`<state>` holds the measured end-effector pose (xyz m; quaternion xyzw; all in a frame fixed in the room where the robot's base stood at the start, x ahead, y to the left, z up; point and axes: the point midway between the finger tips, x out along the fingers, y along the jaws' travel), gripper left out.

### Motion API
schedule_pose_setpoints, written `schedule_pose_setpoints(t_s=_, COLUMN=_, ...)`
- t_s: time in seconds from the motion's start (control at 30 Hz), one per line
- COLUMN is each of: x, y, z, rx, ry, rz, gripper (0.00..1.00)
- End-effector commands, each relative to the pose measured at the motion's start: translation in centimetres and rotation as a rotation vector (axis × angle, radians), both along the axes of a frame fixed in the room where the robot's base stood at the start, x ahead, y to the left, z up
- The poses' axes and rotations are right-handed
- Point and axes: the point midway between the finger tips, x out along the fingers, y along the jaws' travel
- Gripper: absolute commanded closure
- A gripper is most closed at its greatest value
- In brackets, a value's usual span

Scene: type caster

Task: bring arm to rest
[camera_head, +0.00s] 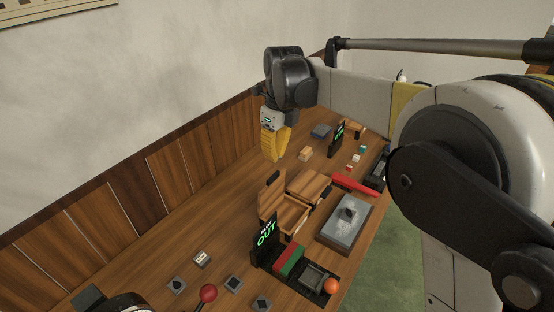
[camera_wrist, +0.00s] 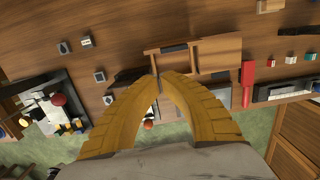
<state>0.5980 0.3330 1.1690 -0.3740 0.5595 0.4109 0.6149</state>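My gripper (camera_head: 274,155) has yellow ribbed fingers and hangs pointing down above the wooden table (camera_head: 160,230), left of the middle of the head view. In the wrist view its fingers (camera_wrist: 159,79) converge and their tips come together, with nothing seen between them. Below the fingertips in that view is an open wooden box (camera_wrist: 205,55) on the table. My arm reaches in from the right of the head view.
The table holds a black "OUT" sign (camera_head: 266,238), a grey slab (camera_head: 345,222), a red bar (camera_head: 354,186), a red ball-topped lever (camera_head: 208,293) and several small blocks. A wood-panelled wall (camera_head: 130,192) borders the table's left side. Green floor (camera_head: 400,260) lies right.

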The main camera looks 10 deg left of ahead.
Motion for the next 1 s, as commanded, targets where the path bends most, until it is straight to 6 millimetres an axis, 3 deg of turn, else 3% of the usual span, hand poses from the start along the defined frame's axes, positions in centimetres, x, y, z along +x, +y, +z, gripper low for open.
schedule_pose_setpoints(t_s=0.17, x=-0.1, y=-0.4, z=0.6, rx=0.0, ry=-0.004, rz=0.011, gripper=1.0)
schedule_pose_setpoints(t_s=0.27, x=-0.4, y=-2.3, z=1.2, rx=0.004, ry=-0.033, rz=0.081, gripper=1.0)
schedule_pose_setpoints(t_s=0.47, x=-3.5, y=-10.8, z=3.3, rx=-0.017, ry=-0.18, rz=0.44, gripper=1.0)
schedule_pose_setpoints(t_s=0.67, x=-9.0, y=-19.8, z=3.2, rx=-0.133, ry=-0.35, rz=0.881, gripper=1.0)
schedule_pose_setpoints(t_s=0.8, x=-13.7, y=-25.1, z=1.3, rx=-0.268, ry=-0.44, rz=1.186, gripper=1.0)
schedule_pose_setpoints(t_s=1.0, x=-20.0, y=-30.6, z=-3.1, rx=-0.503, ry=-0.491, rz=1.582, gripper=1.0)
